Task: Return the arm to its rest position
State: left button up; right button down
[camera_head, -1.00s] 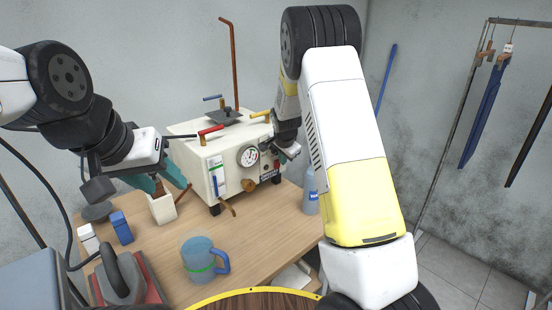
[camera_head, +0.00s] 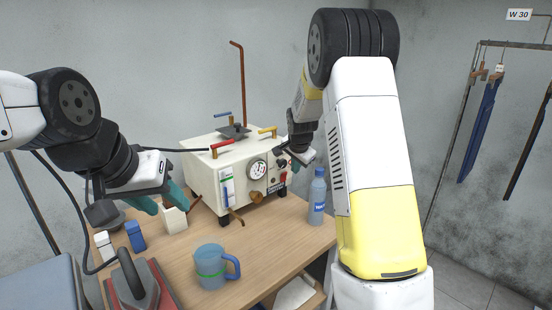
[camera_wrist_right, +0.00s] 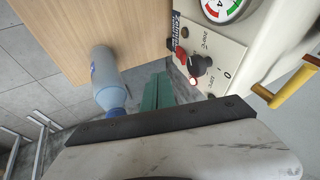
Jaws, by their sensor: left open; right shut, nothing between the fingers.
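My right arm in the head view comes up along the right side and bends down at the top. Its gripper (camera_head: 304,157) is beside the right front of the white pneumatic machine (camera_head: 205,175); its fingertips are hard to make out there. In the right wrist view its teal fingers (camera_wrist_right: 157,92) are shut together and empty, with the machine's knob panel (camera_wrist_right: 215,55) close by on the right, apart from them as far as I can tell. My left gripper (camera_head: 160,198) is open, its teal fingers at the small cream box (camera_head: 175,220); contact is unclear.
A blue bottle (camera_head: 317,198) stands at the table's right edge, near my right arm; it also shows in the wrist view (camera_wrist_right: 106,80). A blue mug (camera_head: 210,267) stands at the front. Blue (camera_head: 136,236) and white (camera_head: 103,245) blocks and a red-based tool (camera_head: 140,285) are left.

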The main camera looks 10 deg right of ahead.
jog(key=s+a+r+n+y, duration=0.1)
jog(key=s+r+n, duration=0.2)
jog(key=s+r, duration=0.55)
jog(key=s+r+n+y, duration=0.1)
jog(key=s+r+n, duration=0.1)
jog(key=s+r, duration=0.65)
jog(key=s+a+f+n, duration=0.1)
jog(key=s+n, duration=0.4)
jog(key=s, duration=1.7)
jog(key=shift+a+f+n+y, duration=0.4)
jog(key=shift+a, duration=0.15)
